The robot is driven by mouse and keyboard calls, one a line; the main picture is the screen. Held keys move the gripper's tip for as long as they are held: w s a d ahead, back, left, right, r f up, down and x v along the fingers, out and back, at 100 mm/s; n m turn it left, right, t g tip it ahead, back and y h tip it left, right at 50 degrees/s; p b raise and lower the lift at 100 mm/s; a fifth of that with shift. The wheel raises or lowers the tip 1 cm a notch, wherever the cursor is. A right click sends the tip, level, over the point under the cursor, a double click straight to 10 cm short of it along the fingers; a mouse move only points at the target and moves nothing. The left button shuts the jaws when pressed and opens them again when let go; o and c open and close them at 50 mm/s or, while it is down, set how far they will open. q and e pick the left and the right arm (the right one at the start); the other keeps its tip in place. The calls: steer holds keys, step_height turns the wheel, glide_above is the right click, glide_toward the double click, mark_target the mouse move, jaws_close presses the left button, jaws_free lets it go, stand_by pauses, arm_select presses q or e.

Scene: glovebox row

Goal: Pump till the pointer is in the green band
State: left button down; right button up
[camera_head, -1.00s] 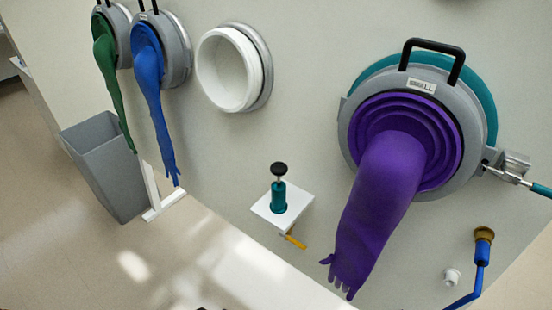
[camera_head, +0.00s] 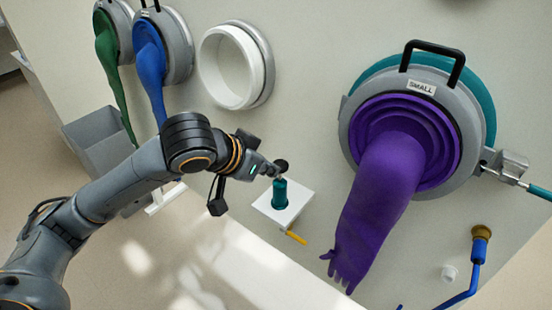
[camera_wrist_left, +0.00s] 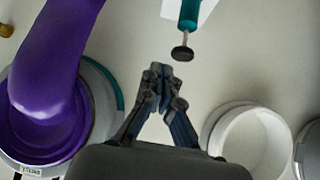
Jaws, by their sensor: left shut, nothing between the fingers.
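The hand pump is a teal cylinder (camera_head: 280,195) upright on a small white shelf (camera_head: 296,207), with a rod and a round black knob (camera_head: 282,164) on top. My left gripper (camera_head: 270,169) is beside the knob, on its left. In the left wrist view the gripper (camera_wrist_left: 161,72) has its fingertips together and empty, and the knob (camera_wrist_left: 183,53) shows just past them. Whether they touch the knob I cannot tell. I make out no gauge, pointer or green band in either view. My right gripper is not in view.
A purple glove (camera_head: 380,205) hangs from a large port (camera_head: 470,125) labelled SMALL, right of the pump. A white open port (camera_head: 228,68) and blue and green gloves (camera_head: 148,55) are to the left. A yellow handle (camera_head: 296,237) sits under the shelf; a blue hose (camera_head: 474,280) is at lower right.

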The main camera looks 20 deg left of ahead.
arm_select(q)
steer(key=w+a+r+n, duration=0.1)
steer(key=a+r, duration=0.2)
steer(key=r, duration=0.3)
steer(key=shift+a+t+y, duration=0.15)
steer(key=shift+t+y, duration=0.15)
steer(key=shift+w+r, duration=0.1)
steer(key=shift+w, duration=0.05)
steer(key=p, duration=0.2)
glide_above(283, 162)
steer(key=s+a, duration=0.1)
steer(key=s, duration=0.2)
step_height(283, 162, down, 7)
step_height(283, 162, down, 3)
steer(key=shift+f, duration=0.55)
